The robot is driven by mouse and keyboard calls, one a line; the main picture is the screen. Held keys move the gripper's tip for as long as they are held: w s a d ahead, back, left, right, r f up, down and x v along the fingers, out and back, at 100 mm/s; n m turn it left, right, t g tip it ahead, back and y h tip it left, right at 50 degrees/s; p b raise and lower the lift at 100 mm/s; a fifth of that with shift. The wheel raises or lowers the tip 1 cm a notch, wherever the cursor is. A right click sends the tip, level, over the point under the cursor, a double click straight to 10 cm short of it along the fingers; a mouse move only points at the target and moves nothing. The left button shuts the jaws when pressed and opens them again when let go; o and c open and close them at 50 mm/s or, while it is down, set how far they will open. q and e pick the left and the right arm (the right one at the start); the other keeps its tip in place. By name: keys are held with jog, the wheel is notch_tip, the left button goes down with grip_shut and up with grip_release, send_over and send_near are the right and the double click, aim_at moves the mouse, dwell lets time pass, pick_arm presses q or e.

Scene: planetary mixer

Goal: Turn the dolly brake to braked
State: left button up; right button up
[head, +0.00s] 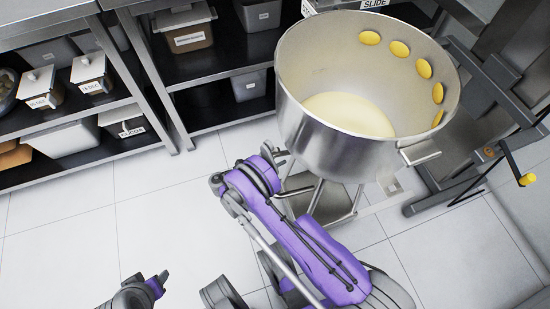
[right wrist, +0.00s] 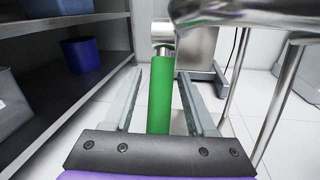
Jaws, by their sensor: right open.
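The steel mixer bowl (head: 310,125) holds pale dough and stands on a dolly with metal legs (head: 335,205). A green handle (right wrist: 160,95), apparently the brake lever, runs lengthwise between the fingers of my right gripper (right wrist: 158,72), with a gap on each side. Its far end joins a metal fitting (right wrist: 162,32) under a shiny steel part. In the head view my right gripper (head: 278,155) is at the bowl's lower left side, and the green handle is hidden. My left gripper (head: 158,281) is at the bottom left, away from the bowl; its jaws are unclear.
Dark shelving (head: 90,120) with bins and labelled containers stands on the left and back. A metal frame with a yellow-knobbed handle (head: 527,179) is on the right. A steel leg (right wrist: 275,105) stands close on the right in the wrist view. The tiled floor (head: 100,220) at left is clear.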

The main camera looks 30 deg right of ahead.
grip_shut()
dwell(1.4)
